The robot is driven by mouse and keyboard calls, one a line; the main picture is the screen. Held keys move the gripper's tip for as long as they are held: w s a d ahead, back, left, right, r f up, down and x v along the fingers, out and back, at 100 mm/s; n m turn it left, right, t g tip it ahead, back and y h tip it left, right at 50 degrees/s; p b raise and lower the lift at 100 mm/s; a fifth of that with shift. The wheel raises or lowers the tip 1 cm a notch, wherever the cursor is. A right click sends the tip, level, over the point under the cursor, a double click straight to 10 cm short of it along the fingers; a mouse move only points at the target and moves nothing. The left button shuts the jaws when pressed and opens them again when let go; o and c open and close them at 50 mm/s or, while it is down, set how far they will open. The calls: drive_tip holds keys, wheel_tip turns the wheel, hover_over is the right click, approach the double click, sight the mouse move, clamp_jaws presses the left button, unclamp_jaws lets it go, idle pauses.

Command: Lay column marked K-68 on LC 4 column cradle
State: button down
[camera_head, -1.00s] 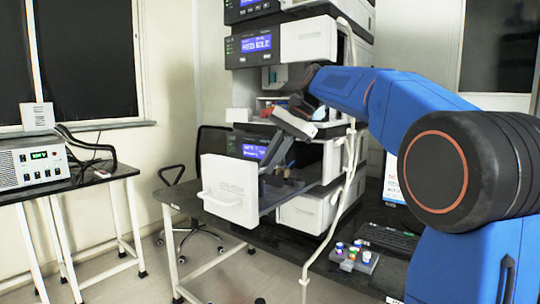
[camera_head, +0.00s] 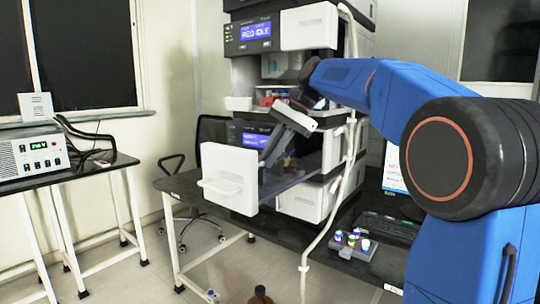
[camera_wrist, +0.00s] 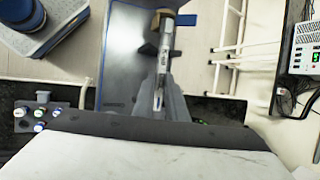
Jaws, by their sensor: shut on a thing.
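My gripper (camera_wrist: 160,98) is shut on a slim silver column (camera_wrist: 165,48) with a small label and a brownish end. The label is too small to read. In the head view my gripper (camera_head: 271,152) points down over an open, pulled-out drawer (camera_head: 230,180) with a white front and handle. A brownish thing shows by the fingers, but its details are unclear. In the wrist view a blue-grey surface (camera_wrist: 126,60) lies beneath the column, which appears above it. I cannot tell which part is the LC 4 cradle, or whether the column touches anything.
Stacked white instrument modules with a lit display (camera_head: 255,32) stand above and behind the drawer. A pale tube (camera_head: 345,190) hangs in front of the stack. A block of small capped vials (camera_head: 352,245) and a keyboard (camera_head: 390,228) lie on the dark bench to the right.

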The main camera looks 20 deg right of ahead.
drive_tip(key=shift+f, duration=0.4)
drive_tip(key=c, duration=1.7)
unclamp_jaws()
drive_tip(key=shift+d+r, duration=0.1)
